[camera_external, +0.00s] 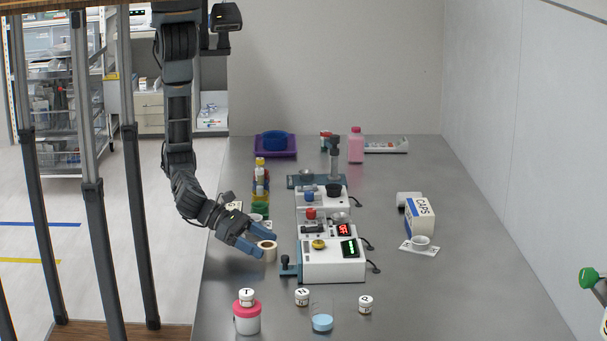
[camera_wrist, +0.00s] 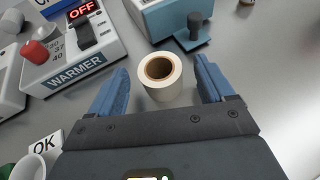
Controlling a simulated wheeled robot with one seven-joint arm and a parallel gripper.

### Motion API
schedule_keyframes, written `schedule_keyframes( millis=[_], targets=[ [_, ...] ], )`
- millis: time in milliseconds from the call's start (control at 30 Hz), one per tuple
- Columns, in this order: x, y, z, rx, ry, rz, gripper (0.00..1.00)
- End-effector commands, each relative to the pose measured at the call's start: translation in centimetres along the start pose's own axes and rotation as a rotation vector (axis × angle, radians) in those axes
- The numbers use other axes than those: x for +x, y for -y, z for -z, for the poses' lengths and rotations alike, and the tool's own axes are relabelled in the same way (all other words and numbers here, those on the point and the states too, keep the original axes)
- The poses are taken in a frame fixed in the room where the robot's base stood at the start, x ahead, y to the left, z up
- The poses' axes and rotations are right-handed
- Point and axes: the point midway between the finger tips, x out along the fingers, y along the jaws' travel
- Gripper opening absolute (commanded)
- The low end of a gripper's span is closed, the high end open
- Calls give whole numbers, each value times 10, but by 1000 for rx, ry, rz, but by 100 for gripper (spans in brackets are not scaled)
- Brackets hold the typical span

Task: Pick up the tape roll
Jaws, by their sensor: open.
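The tape roll (camera_external: 268,251) is a small cream-white roll with a brown core, lying flat on the grey counter just left of the front white device. In the wrist view the tape roll (camera_wrist: 160,76) sits between and slightly beyond my two blue fingers, its core hole facing up. My gripper (camera_external: 257,243) is open and tilted down toward the roll in the external view. In the wrist view my gripper (camera_wrist: 165,85) has a finger on each side of the roll, with visible gaps. Nothing is held.
White devices, including one labelled WARMER (camera_wrist: 75,50), stand close to the right in the external view. A blue block with a dark knob (camera_wrist: 190,40) is near the roll. An OK card with a cup (camera_wrist: 38,160) lies behind. Several jars (camera_external: 302,297) stand in front. The right counter is mostly clear.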

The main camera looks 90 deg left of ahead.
Motion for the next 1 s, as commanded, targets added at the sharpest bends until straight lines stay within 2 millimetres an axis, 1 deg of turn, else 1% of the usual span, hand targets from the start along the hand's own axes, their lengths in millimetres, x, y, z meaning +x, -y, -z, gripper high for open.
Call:
schedule_keyframes(
  millis=[100, 200, 433, 467, 1000],
  targets=[
    [15, 0, 0, 1, 0, -1, 81],
    [21, 0, 0, 0, 0, 1, 81],
    [22, 0, 0, 0, 0, 1, 81],
    [22, 0, 0, 0, 0, 1, 79],
    [22, 0, 0, 0, 0, 1, 28]
  ],
)
